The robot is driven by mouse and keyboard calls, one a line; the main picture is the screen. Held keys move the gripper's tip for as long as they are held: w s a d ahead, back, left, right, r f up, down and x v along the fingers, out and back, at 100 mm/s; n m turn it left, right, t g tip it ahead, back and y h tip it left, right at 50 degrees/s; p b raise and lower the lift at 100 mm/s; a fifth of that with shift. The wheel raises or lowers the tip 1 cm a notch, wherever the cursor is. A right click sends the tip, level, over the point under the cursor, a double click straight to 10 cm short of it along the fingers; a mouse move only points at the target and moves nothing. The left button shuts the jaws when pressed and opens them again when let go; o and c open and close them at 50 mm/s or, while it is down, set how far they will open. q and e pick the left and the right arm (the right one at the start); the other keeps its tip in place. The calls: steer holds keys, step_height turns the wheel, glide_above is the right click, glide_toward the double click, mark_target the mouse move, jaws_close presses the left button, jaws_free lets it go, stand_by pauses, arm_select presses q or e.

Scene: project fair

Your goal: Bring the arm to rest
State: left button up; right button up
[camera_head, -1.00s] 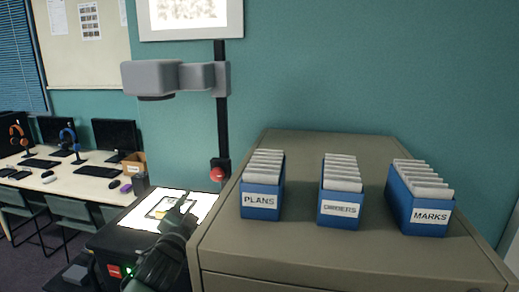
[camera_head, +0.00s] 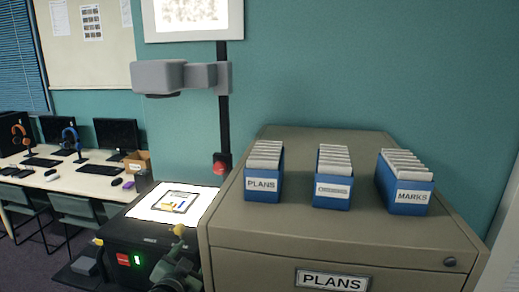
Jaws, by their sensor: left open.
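My left gripper (camera_head: 179,236) shows low in the head view, in front of the overhead projector (camera_head: 135,232) and beside the left side of the filing cabinet (camera_head: 330,232). It is open, and I see nothing held in it. The arm behind it is dark and partly cut off by the bottom edge. A framed sheet with coloured shapes (camera_head: 175,202) lies on the projector's bright glass, clear of the gripper. My right gripper is not in view.
Three blue card boxes, PLANS (camera_head: 262,186), a middle one with a hard-to-read label (camera_head: 332,190) and MARKS (camera_head: 410,196), stand on the cabinet. The projector's post (camera_head: 223,120) and head (camera_head: 160,76) rise behind. Desks with monitors (camera_head: 118,136) stand at left.

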arm_select(q)
steer(key=s+a+f+n+g, duration=0.15)
steer(key=s+f+g, duration=0.35)
steer(key=s+f, duration=0.95)
steer(key=s+a+f+n+g, duration=0.1)
steer(key=s+f+g, duration=0.15)
steer(key=s, duration=0.95)
steer(key=s+f+n+g, duration=0.15)
steer(key=s+g, duration=0.25)
steer(key=s, duration=0.9)
step_height(320, 180, down, 27)
steer(key=g+b, duration=0.2)
steer(key=s+a+f+y+b, duration=0.1)
steer(key=s+a+f, duration=0.2)
steer(key=s+f, duration=1.4)
steer(key=shift+s+f+g+b, duration=0.35)
steer(key=shift+s+f, duration=0.05)
steer(key=shift+f, duration=0.4)
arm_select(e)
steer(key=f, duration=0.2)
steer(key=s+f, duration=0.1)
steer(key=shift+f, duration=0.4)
arm_select(q)
steer(key=shift+o, duration=0.2)
steer(key=shift+a, duration=0.15)
